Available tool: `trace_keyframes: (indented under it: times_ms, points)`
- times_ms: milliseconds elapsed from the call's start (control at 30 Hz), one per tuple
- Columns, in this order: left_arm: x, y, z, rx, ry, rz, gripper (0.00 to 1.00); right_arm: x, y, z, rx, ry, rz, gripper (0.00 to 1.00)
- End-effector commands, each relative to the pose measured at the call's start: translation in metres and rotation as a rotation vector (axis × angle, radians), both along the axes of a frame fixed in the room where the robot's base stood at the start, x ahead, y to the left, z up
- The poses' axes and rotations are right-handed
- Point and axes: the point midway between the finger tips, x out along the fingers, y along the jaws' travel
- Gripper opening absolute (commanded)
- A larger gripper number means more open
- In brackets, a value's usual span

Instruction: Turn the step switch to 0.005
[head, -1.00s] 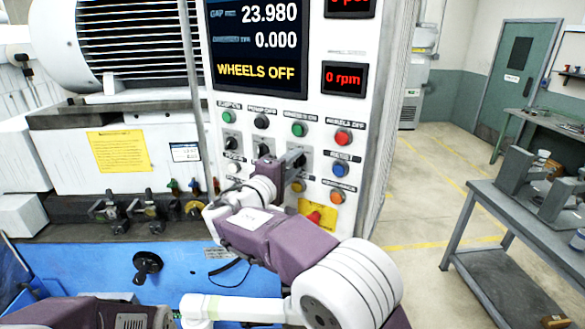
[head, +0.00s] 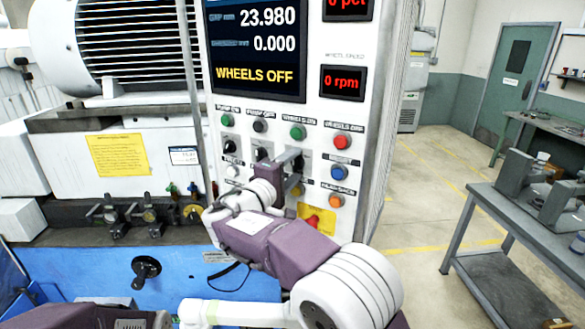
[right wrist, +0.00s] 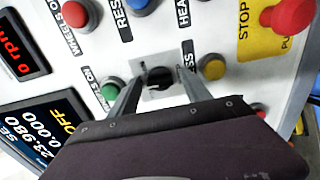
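My right gripper (head: 289,158) is at the control panel, around the right rotary switch of a row of black ones. In the right wrist view, this black knob (right wrist: 160,77) sits between the two spread fingers of the gripper (right wrist: 160,85), with a gap visible on each side. The gripper is open. The knob's label is mostly covered, so I cannot read its name or its setting. Two other black rotary switches, the left (head: 228,147) and the middle (head: 262,154), show beside it. The display (head: 255,45) reads 23.980, 0.000 and WHEELS OFF. My left gripper is out of view.
Green (right wrist: 110,90) and yellow (right wrist: 212,67) buttons flank the knob closely. A red stop button (head: 313,221) on a yellow plate is lower on the panel. A handwheel (head: 146,271) is on the blue front. A grey table (head: 500,213) stands right, with open floor between.

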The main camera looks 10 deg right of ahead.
Motion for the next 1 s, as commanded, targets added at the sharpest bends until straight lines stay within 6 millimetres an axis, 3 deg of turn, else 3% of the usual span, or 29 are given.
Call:
trace_keyframes:
  times_ms: [167,500,1000]
  points:
    - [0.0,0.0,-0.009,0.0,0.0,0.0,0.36,-0.01,0.009,-0.003,0.0,-0.001,0.003,0.56]
    - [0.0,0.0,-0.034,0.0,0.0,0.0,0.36,-0.066,0.048,-0.003,0.002,-0.001,0.003,0.56]
    - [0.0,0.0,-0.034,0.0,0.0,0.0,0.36,-0.073,0.052,0.0,0.001,0.001,0.0,0.56]
